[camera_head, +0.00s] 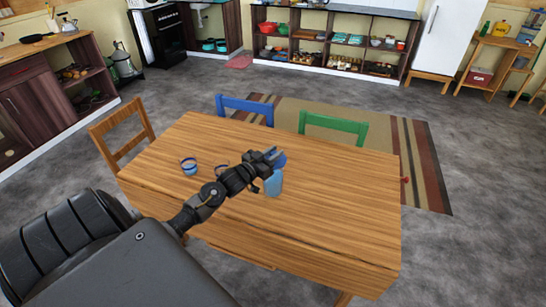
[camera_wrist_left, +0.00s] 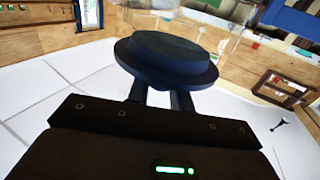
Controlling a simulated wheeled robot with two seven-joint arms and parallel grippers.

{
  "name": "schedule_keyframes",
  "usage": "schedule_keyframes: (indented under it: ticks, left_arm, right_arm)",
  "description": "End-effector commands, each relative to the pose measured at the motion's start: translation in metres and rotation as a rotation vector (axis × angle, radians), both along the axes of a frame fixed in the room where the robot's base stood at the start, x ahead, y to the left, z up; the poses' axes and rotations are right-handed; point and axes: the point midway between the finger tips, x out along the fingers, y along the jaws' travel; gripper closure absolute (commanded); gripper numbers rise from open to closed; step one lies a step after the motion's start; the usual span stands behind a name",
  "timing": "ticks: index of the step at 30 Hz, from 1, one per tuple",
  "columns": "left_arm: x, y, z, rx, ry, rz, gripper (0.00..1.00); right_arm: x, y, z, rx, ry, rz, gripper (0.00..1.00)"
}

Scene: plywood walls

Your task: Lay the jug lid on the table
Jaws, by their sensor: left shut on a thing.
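My left gripper (camera_head: 270,155) is above the wooden table (camera_head: 340,215), shut on the jug lid. The lid (camera_wrist_left: 168,58) is round and dark blue, with a wide rim and a raised top, and fills the upper middle of the left wrist view. In the head view a bit of the blue lid (camera_head: 281,160) shows at the fingertips. The light blue jug (camera_head: 273,184) stands upright on the table just below the gripper; its top is partly hidden by the gripper and lid. I cannot tell whether lid and jug touch. My right gripper is not in view.
A blue-banded cup (camera_head: 189,168) stands on the table to the left; another is mostly hidden behind my left arm. The table's right part is clear. A blue chair (camera_head: 245,106), a green chair (camera_head: 333,125) and a wooden chair (camera_head: 122,133) surround it.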

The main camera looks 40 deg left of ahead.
Motion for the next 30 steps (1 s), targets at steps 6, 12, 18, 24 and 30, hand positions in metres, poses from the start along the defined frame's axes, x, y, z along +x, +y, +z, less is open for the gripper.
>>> schedule_keyframes:
  ticks: [6, 12, 18, 24, 30]
  left_arm:
    - [-0.001, 0.001, -0.016, 0.0, 0.003, 0.002, 1.0]
    - [-0.002, 0.001, -0.019, 0.001, 0.002, 0.001, 1.0]
    - [-0.002, 0.001, -0.023, 0.001, 0.002, 0.001, 0.77]
    - [-0.002, 0.001, -0.022, 0.001, 0.003, 0.001, 0.56]
    - [-0.002, 0.001, -0.022, 0.001, 0.003, 0.001, 0.56]
  right_arm:
    - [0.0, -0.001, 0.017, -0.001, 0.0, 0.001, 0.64]
    - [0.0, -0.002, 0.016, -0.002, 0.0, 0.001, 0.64]
    - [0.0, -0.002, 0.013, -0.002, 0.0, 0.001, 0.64]
    - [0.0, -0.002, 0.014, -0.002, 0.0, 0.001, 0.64]
    - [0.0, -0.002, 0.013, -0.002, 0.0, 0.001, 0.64]
